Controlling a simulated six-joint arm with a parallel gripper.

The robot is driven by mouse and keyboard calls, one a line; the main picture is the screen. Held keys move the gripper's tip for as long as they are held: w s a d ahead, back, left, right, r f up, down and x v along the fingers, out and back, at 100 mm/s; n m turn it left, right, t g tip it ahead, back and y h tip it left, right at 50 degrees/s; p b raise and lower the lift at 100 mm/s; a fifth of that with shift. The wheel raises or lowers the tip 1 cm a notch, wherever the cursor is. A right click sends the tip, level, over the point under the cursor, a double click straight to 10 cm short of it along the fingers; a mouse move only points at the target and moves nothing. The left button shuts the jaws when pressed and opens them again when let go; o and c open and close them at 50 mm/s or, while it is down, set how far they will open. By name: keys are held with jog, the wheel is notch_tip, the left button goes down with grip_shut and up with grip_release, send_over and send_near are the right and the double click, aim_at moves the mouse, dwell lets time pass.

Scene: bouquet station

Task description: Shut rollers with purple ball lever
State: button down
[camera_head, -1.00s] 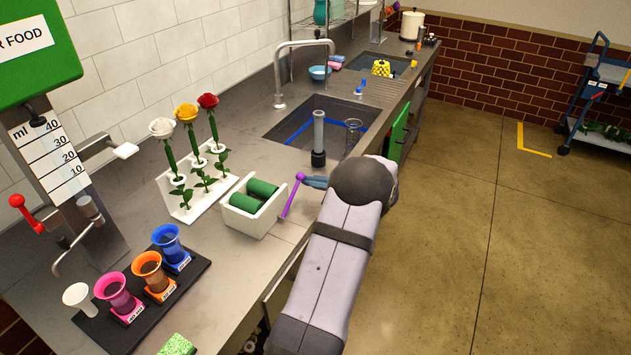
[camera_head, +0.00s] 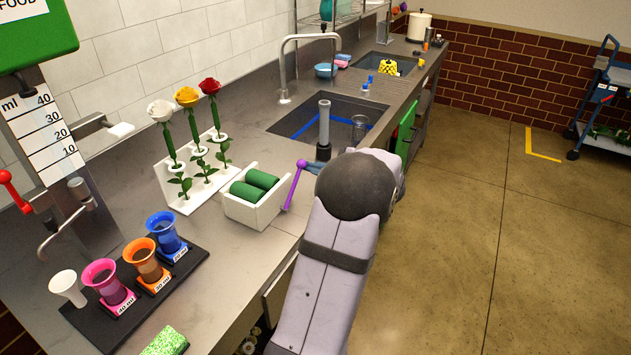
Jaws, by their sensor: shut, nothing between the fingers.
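The white roller box (camera_head: 258,211) stands on the counter with two green rollers (camera_head: 262,179) lying side by side in its top. A purple lever (camera_head: 294,186) is on its right side and leans up and slightly right, with a purple ball (camera_head: 301,163) at its top. My gripper (camera_head: 308,166) shows as a small blue-grey piece just right of the ball. It is shut and empty, and the arm hides most of it. I cannot tell whether it touches the ball.
A white rack (camera_head: 187,200) with white, yellow and red roses stands left of the box. Pink, orange and blue cups stand on a black tray (camera_head: 190,262) in front. A grey post (camera_head: 323,130) rises by the sink behind my gripper.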

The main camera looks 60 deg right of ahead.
aim_at(304, 164)
jog(key=shift+a+r+n+h+b, duration=0.45)
jog(key=shift+a+r+b, duration=0.65)
jog(key=shift+b, duration=1.3)
jog(key=shift+w, duration=0.1)
jog(key=d+f, duration=0.1)
jog(key=s+d+f+b, duration=0.1)
jog(key=d, duration=0.1)
jog(key=shift+d+f+b, duration=0.25)
jog(key=shift+f+b, duration=0.05)
jog(key=shift+f, duration=0.1)
jog(key=b+v, duration=0.1)
jog(key=v, duration=0.9)
jog(key=shift+a+f, duration=0.1)
